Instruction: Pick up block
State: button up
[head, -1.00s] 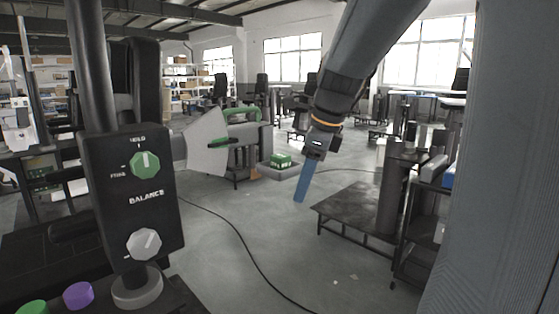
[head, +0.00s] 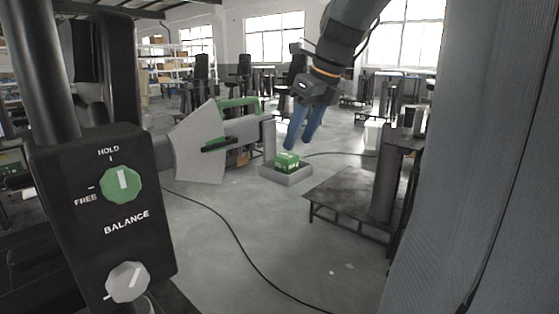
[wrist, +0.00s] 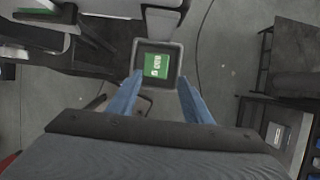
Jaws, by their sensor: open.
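The block is green with white markings (head: 287,160) and sits in a shallow grey tray (head: 299,177) near the middle of the head view. In the wrist view the green block (wrist: 156,65) lies inside the tray (wrist: 174,83), ahead of the fingertips. My gripper (head: 301,146) has two blue fingers, spread apart and empty. In the head view the fingertips appear just above and to the right of the block. In the wrist view the fingers (wrist: 160,80) point toward the tray from either side, with the block between and beyond them. I see no contact.
A control box (head: 108,215) with HOLD/FREE and BALANCE knobs stands close at the left. A grey and green machine (head: 205,145) stands left of the tray. A dark low table (head: 350,192) stands to the right. A black cable crosses the open floor.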

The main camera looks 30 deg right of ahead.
aim_at(287, 155)
jog(key=p+x, duration=0.1)
jog(key=x, duration=0.2)
jog(key=a+x, duration=0.1)
jog(key=x, duration=0.2)
jog(key=shift+w+a+r+p, duration=0.1)
jog(key=shift+w+a+p, duration=0.15)
jog(key=shift+p, duration=0.15)
jog(key=shift+w+f, duration=0.2)
jog(key=shift+f, duration=0.35)
jog(key=shift+d+r, duration=0.1)
grip_shut()
